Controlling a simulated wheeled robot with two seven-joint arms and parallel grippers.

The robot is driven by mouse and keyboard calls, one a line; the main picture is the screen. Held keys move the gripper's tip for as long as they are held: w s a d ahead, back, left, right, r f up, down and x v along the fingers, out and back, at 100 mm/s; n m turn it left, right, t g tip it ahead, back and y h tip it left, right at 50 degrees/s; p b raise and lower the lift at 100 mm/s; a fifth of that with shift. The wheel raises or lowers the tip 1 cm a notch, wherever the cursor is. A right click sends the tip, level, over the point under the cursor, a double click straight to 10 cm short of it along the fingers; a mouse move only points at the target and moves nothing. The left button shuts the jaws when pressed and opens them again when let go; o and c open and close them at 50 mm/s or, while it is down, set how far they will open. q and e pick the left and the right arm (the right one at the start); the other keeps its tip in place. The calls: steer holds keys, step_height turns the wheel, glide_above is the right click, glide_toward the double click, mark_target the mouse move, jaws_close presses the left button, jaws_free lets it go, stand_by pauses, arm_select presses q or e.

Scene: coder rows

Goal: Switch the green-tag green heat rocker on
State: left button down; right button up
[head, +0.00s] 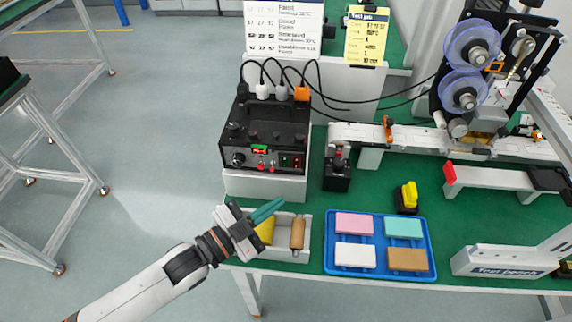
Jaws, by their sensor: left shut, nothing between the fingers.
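The black control box (265,128) stands on a white stand at the left of the green table. Its front has a small lit display, a round knob at the left, red buttons, and a green rocker (286,160) beside a red one (297,162) at the right. The rockers' tags and on or off positions are too small to tell. My left gripper (276,204), with green fingers, is shut and empty. It is below and in front of the box, apart from it, over the white tray. My right gripper is not in view.
The white tray (305,226) holds a yellow item and a wooden-handled tool. A blue tray (329,262) holds pink, teal, white and brown blocks. A black device with a lever (337,168) stands right of the box. Cables rise behind the box; the reel machine (470,75) is at right.

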mark_target(292, 164)
arm_select(q)
steer(key=shift+w+d+f+b, duration=0.1)
steer(key=shift+w+f+b, duration=0.3)
steer(key=shift+w, duration=1)
steer(key=shift+w+f+b, duration=0.1)
steer(key=shift+w+b, duration=0.55)
steer(key=shift+w, duration=0.7)
steer(key=shift+w+d+f+b, duration=0.15)
steer(key=shift+w+b, duration=0.4)
steer(key=shift+w, duration=0.85)
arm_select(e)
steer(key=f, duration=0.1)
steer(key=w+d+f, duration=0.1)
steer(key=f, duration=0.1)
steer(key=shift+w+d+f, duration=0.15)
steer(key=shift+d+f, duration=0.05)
arm_select(q)
steer(key=shift+a, duration=0.1)
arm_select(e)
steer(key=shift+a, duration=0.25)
arm_select(q)
steer(key=shift+w, duration=0.1)
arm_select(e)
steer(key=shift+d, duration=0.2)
arm_select(q)
steer(key=shift+w, duration=0.1)
steer(key=shift+w, duration=0.25)
